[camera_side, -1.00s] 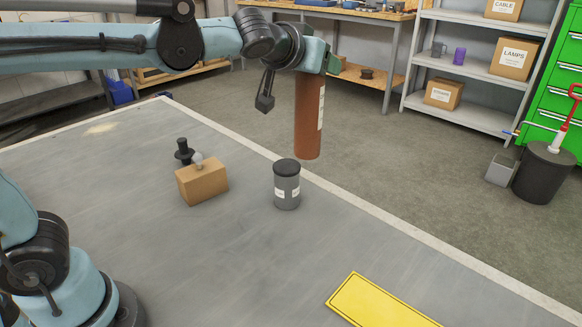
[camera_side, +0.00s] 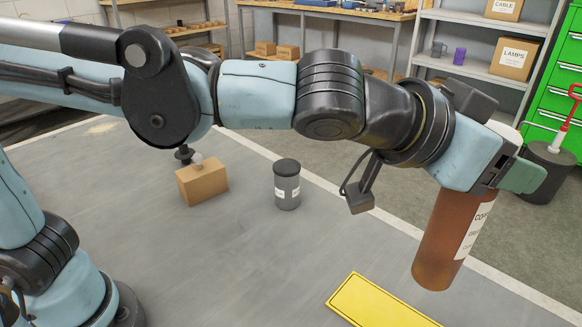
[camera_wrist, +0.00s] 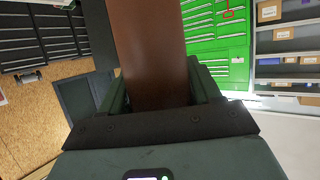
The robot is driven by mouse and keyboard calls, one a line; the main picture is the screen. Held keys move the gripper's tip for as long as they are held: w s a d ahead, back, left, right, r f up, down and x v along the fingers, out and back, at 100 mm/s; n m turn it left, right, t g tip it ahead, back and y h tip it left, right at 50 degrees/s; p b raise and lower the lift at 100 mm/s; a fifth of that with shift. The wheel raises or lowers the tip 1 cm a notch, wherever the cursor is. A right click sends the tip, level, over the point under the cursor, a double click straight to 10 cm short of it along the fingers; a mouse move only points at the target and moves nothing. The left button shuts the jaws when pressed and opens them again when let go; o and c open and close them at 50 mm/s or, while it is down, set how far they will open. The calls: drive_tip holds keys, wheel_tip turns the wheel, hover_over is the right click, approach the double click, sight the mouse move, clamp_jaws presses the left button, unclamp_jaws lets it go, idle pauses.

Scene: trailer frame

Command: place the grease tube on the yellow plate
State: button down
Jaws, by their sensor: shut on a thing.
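The grease tube is a brown cylinder (camera_side: 440,245) with a white label, held in the air in the side view, tilted slightly with its lower end to the left. It fills the upper middle of the wrist view (camera_wrist: 152,55). My gripper (camera_side: 505,175) is shut on its upper part. In the wrist view, my gripper's fingers (camera_wrist: 155,98) lie on both sides of the tube. The yellow plate (camera_side: 378,305) lies flat on the grey table, partly cut off by the bottom edge. In the side view, the tube's lower end appears above and to the right of the plate.
A grey can with a black lid (camera_side: 287,184) and a cardboard box (camera_side: 202,184) stand on the grey table (camera_side: 220,260), left of the plate. A black knobbed item (camera_side: 184,154) is partly hidden behind my arm. Shelves and a green cabinet stand beyond the table.

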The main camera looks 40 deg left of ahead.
sight(447, 253)
drive_tip(key=shift+w+a+f, duration=0.1)
drive_tip(key=shift+a+f, duration=0.05)
drive_tip(key=shift+f, duration=7.4)
drive_tip(key=shift+c, duration=1.1)
unclamp_jaws()
